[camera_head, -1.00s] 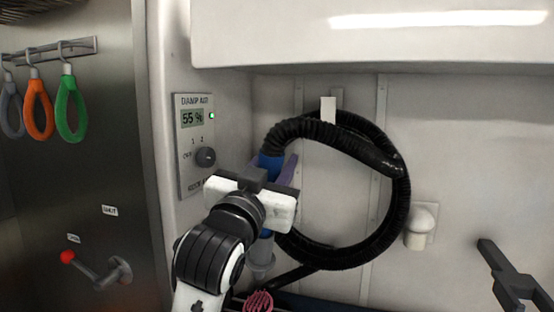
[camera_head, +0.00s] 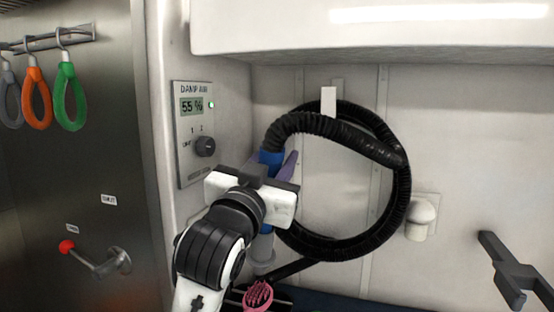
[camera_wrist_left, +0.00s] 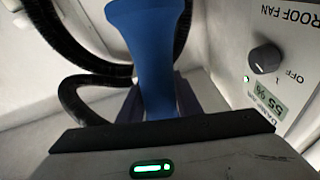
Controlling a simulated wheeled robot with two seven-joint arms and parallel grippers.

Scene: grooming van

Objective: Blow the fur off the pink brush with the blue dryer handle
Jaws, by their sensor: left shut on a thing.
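The blue dryer handle (camera_head: 270,160) stands roughly upright in the head view, with a black ribbed hose at its top and a greyish nozzle (camera_head: 262,264) below. It also shows in the left wrist view (camera_wrist_left: 150,45). My left gripper (camera_head: 262,180) is shut on the handle and hides its middle. The pink brush (camera_head: 257,296) lies below the nozzle at the bottom edge, bristles partly visible and partly cut off. I cannot make out fur on it. My right gripper is not in view.
The black hose (camera_head: 402,205) hangs coiled on the back wall. A "DAMP AIR" panel (camera_head: 193,135) reading 55 % is close left of my gripper. A dark forked bracket (camera_head: 515,272) is at lower right. A red-knobbed lever (camera_head: 67,246) and hanging loops (camera_head: 68,97) are at left.

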